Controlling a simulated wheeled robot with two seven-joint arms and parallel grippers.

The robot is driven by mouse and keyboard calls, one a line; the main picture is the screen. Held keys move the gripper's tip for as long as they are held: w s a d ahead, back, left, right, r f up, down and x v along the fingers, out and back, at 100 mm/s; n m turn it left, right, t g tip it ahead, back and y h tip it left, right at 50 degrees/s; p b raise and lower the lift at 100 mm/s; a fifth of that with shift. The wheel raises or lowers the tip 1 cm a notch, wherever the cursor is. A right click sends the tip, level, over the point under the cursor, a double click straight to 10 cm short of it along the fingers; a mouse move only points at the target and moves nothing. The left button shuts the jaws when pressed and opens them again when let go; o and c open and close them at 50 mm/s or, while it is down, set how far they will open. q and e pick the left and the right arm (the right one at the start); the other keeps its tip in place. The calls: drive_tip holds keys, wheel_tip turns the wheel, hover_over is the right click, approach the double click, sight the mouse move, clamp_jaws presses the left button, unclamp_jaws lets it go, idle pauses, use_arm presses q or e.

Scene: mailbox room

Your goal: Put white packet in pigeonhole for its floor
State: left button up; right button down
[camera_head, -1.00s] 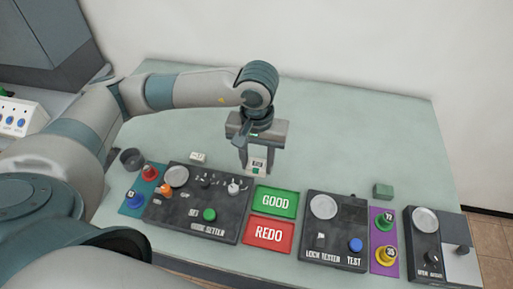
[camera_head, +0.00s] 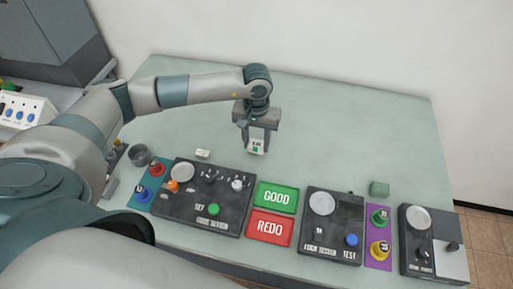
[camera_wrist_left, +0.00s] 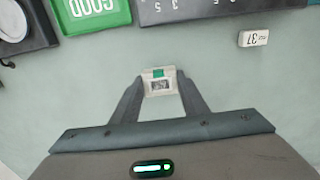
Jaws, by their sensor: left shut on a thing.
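My left gripper (camera_head: 257,140) is shut on a small white packet (camera_head: 255,147) with a green mark, above the pale green table behind the GOOD panel. In the left wrist view the packet (camera_wrist_left: 158,86) sits between the two fingertips; a dark printed patch shows below its green mark, too small to read. No pigeonholes can be made out in these views. My right gripper is not in view.
A small white block (camera_head: 202,154), marked 37 in the wrist view (camera_wrist_left: 254,38), lies on the table (camera_head: 340,120). The table's back is clear.

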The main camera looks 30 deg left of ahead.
sight(257, 144)
use_arm(q)
drive_tip(key=shift+f+p, duration=0.5)
wheel_tip(257, 144, down, 2)
drive_tip(key=shift+p, duration=0.55)
drive_tip(key=shift+f, duration=0.45)
drive_tip(key=shift+f, duration=0.2)
drive_tip(key=o, duration=1.2)
drive_tip(key=shift+c, duration=0.2)
